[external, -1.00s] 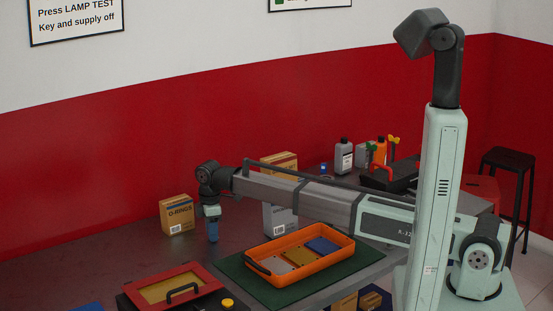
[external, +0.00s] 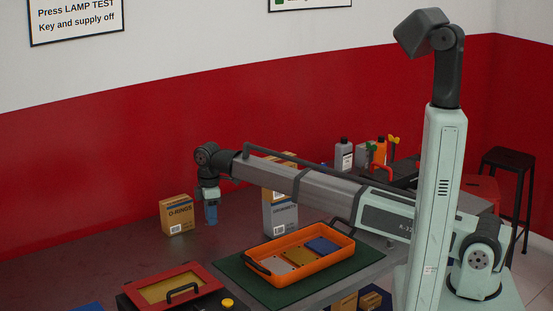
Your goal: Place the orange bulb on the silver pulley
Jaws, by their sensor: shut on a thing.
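My gripper (external: 211,221) points down at the end of my arm, over the dark table and to the right of the O-rings box. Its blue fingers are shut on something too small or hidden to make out. The fingertips appear to be above the tabletop, clear of it. I cannot make out the orange bulb or the silver pulley in this view; my gripper, my arm or the low resolution may hide them.
An O-rings box (external: 177,215) stands close left of my gripper, and grey and brown boxes (external: 281,214) stand to its right. An orange tray (external: 343,250) on a green mat (external: 232,271) and a red-framed panel (external: 145,290) are in front. Bottles (external: 343,156) stand behind my arm.

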